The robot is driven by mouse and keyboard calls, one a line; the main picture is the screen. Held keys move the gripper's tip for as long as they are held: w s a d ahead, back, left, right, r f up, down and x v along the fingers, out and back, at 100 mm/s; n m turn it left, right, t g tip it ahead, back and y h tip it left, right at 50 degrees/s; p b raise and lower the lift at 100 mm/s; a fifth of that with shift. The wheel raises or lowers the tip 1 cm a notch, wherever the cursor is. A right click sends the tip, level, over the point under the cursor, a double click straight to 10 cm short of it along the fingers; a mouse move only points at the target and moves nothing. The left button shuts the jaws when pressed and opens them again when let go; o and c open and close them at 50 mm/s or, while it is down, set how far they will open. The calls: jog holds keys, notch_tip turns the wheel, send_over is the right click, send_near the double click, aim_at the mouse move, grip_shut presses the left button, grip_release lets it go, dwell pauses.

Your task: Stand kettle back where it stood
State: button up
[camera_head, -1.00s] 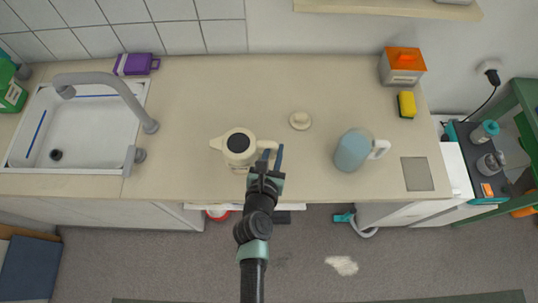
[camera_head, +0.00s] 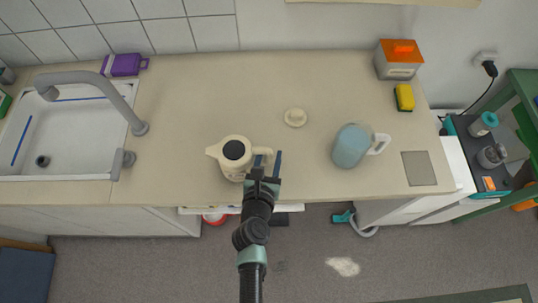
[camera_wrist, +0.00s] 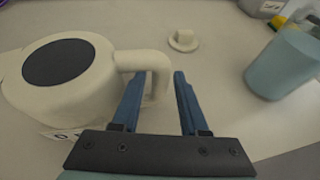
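The cream kettle (camera_head: 232,162) with a black round top stands upright near the counter's front edge, its spout to the left and handle to the right. It fills the left of the wrist view (camera_wrist: 75,85). My gripper (camera_head: 268,157) is at its handle. In the wrist view the two blue fingers (camera_wrist: 158,90) are apart, with the lower end of the handle (camera_wrist: 156,82) between them and gaps beside it. Part of a white label with dark print (camera_wrist: 64,135) shows by the kettle's lower side. The kettle's underside is hidden.
A small cream lid (camera_head: 295,117) lies behind and right of the kettle. A blue pitcher (camera_head: 351,146) stands to the right, and a grey square plate (camera_head: 418,168) beyond it. The sink (camera_head: 70,135) and tap are left. The counter (camera_head: 215,90) behind the kettle is clear.

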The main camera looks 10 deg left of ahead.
jog(key=shift+o, duration=0.4)
jog(key=shift+r, duration=0.3)
jog(key=a+v, duration=0.1)
jog(key=v, duration=1.1)
jog(key=w+a+r+n+t+y, duration=0.15)
jog(key=w+r+n+t, duration=0.35)
jog(key=r, duration=0.7)
jog(key=w+r+n+t+y, duration=0.1)
jog(key=w+r+n+y, duration=0.15)
jog(key=r+n, duration=0.65)
jog(key=w+a+r+n+t+y, duration=0.1)
jog(key=w+r+n+t+y, duration=0.3)
jog(key=r, duration=1)
notch_tip(320, 180, up, 17)
jog(key=d+n, duration=0.1)
jog(key=n, duration=1.1)
jog(key=s+d+r+n+t+h, duration=0.2)
jog(key=s+d+r+h, duration=0.1)
jog(key=r, duration=0.4)
jog(key=s+d+r+n+t+h, duration=0.2)
jog(key=s+d+r+n+h, duration=0.1)
jog(key=d+r+h, duration=0.3)
jog(key=shift+s+d+r+p, duration=0.35)
jog(key=shift+d+r+p, duration=0.1)
jog(key=shift+d+r, duration=0.1)
